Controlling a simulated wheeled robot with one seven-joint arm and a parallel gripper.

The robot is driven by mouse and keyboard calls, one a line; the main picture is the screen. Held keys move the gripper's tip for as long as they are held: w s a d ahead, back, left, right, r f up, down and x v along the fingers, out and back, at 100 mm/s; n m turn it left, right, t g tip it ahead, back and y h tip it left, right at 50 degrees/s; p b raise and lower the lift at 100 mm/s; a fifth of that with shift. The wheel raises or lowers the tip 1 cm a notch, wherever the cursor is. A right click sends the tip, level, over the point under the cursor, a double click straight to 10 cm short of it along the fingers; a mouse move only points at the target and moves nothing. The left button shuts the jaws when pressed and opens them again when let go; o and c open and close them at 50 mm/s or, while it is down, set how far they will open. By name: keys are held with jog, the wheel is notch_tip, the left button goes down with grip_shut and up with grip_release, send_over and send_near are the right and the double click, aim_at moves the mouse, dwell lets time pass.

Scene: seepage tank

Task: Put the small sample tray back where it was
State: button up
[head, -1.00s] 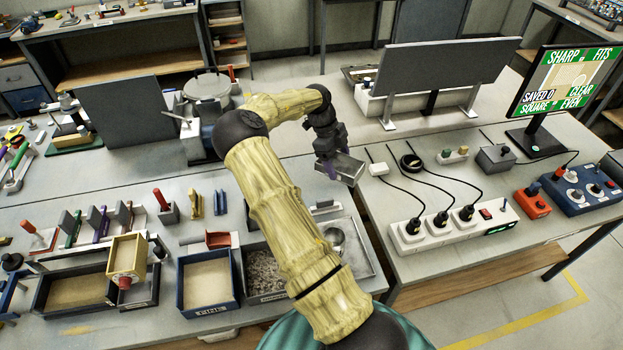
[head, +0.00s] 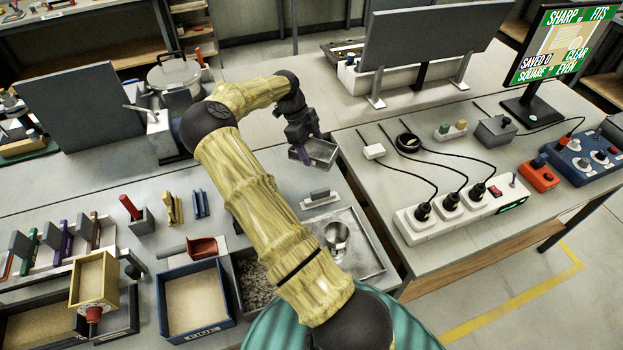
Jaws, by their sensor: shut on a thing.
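The small sample tray (head: 320,152) is a shallow grey metal tray. My gripper (head: 303,152) is shut on its left side and holds it up near the right edge of the left bench (head: 256,176). The tray looks slightly tilted, with its open top partly facing me. I cannot tell how high above the bench it is. The fingers are small and partly hidden by the wrist.
A steel pan (head: 372,240) with a metal cup (head: 337,238) lies below the tray, and a white block with a grey handle (head: 320,198) behind it. A sand bin marked FINE (head: 226,318) stands left. A power strip (head: 465,208) with cables lies on the right table.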

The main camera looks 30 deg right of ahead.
jog(key=p, duration=0.2)
send_over(316, 180)
jog(key=w, duration=0.1)
jog(key=shift+w+a+f, duration=0.1)
jog(key=shift+a+f, duration=0.1)
jog(key=shift+f, duration=1.25)
jog(key=shift+w+a+f, duration=0.1)
jog(key=shift+a+f, duration=0.05)
jog(key=shift+f, duration=1.3)
jog(key=shift+f+p, duration=0.4)
jog(key=shift+f, duration=1.65)
jog(key=shift+f, duration=0.2)
jog(key=o, duration=1.1)
jog(key=shift+o, duration=0.2)
jog(key=shift+r, duration=0.2)
